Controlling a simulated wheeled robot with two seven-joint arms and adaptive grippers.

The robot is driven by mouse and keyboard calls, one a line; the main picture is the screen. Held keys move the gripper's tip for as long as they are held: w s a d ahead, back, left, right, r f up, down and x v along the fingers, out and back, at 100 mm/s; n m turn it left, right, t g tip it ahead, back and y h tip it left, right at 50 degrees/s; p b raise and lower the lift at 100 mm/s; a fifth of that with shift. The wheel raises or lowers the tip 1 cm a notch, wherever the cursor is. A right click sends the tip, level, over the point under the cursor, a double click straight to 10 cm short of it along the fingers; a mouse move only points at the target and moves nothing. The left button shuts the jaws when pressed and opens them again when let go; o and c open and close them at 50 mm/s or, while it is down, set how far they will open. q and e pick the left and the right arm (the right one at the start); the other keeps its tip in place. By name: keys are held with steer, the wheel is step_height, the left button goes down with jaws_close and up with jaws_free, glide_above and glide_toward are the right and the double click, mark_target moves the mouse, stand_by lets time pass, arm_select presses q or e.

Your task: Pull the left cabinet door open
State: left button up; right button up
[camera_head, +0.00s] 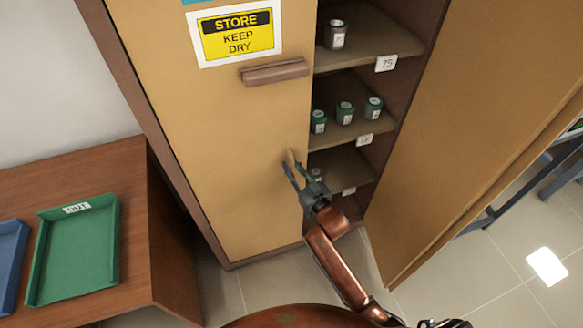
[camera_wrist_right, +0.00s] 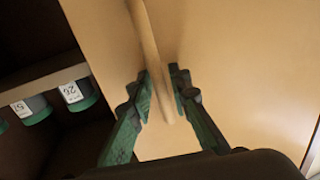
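The left cabinet door (camera_head: 215,150) is tan and stands closed, with a yellow "STORE KEEP DRY" sign near its top. A slim upright tan handle (camera_head: 290,158) sits near its right edge, and in the right wrist view the handle (camera_wrist_right: 152,50) runs down between the fingers. The exact contact is partly hidden. My left gripper is not in view.
The right cabinet door (camera_head: 480,120) stands wide open. Shelves behind hold green-lidded jars (camera_head: 345,110) and a grey jar (camera_head: 336,35). A brown bar (camera_head: 275,72) juts from the left door. At left, a wooden table (camera_head: 140,220) bears a green tray (camera_head: 112,240) and a blue tray (camera_head: 8,265).

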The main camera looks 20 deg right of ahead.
steer(key=shift+c, duration=0.2)
jaws_close()
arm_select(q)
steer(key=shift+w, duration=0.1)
arm_select(e)
steer(key=shift+s, duration=0.1)
